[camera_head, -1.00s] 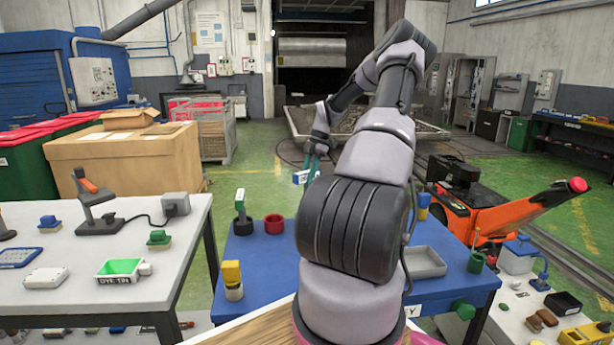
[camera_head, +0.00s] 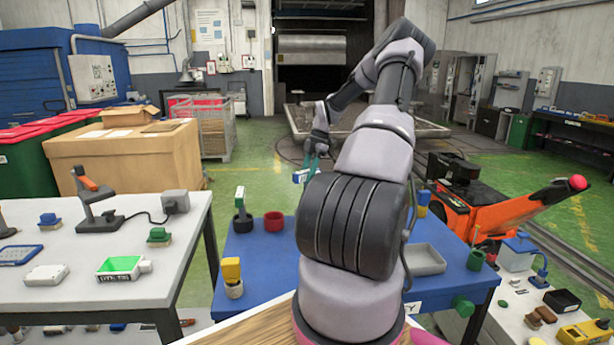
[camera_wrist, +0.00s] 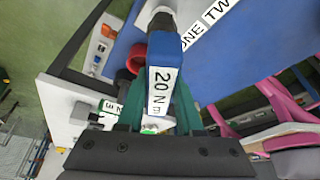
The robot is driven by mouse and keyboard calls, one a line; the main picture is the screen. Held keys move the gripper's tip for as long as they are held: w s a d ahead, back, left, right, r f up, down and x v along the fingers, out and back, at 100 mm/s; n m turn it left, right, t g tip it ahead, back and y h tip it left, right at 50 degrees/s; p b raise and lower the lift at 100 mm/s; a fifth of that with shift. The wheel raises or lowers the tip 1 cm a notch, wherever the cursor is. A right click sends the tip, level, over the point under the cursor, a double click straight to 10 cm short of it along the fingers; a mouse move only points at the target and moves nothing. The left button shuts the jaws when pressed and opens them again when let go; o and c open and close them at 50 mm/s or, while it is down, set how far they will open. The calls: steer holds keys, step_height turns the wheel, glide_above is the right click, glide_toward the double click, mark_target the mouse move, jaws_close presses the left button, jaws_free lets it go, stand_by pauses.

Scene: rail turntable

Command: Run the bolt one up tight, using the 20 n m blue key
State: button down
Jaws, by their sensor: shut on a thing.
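My gripper (camera_head: 311,168) has teal fingers and is shut on the blue key (camera_head: 301,176), held above the far side of the blue table (camera_head: 300,245). In the wrist view the blue key (camera_wrist: 160,80) sits between the fingers, with a white label reading 20 N m. A dark round part shows beyond its far end; I cannot tell whether it belongs to the key or to a bolt. Labels ONE (camera_wrist: 190,37) and TWO (camera_wrist: 216,10) lie on the blue surface beside it. Bolt one itself cannot be made out, and my arm hides part of the table.
A green-topped tool in a black holder (camera_head: 242,225), a red cup (camera_head: 273,222) and a yellow-topped tool (camera_head: 231,270) stand on the blue table's left. A grey tray (camera_head: 425,259) is at right. A white table (camera_head: 60,285) stands to the left, an orange cart (camera_head: 500,215) to the right.

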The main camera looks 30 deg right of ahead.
steer(key=shift+f, duration=0.85)
stand_by(0.3)
steer(key=shift+m+t, duration=0.5)
steer(key=shift+m, duration=0.6)
steer(key=m+t, duration=0.1)
steer(key=m, duration=0.2)
steer(key=shift+h, duration=0.3)
steer(key=shift+m+t, duration=0.3)
steer(key=shift+m, duration=0.6)
steer(key=m+t+h, duration=0.1)
steer(key=m, duration=0.2)
steer(key=shift+m, duration=0.3)
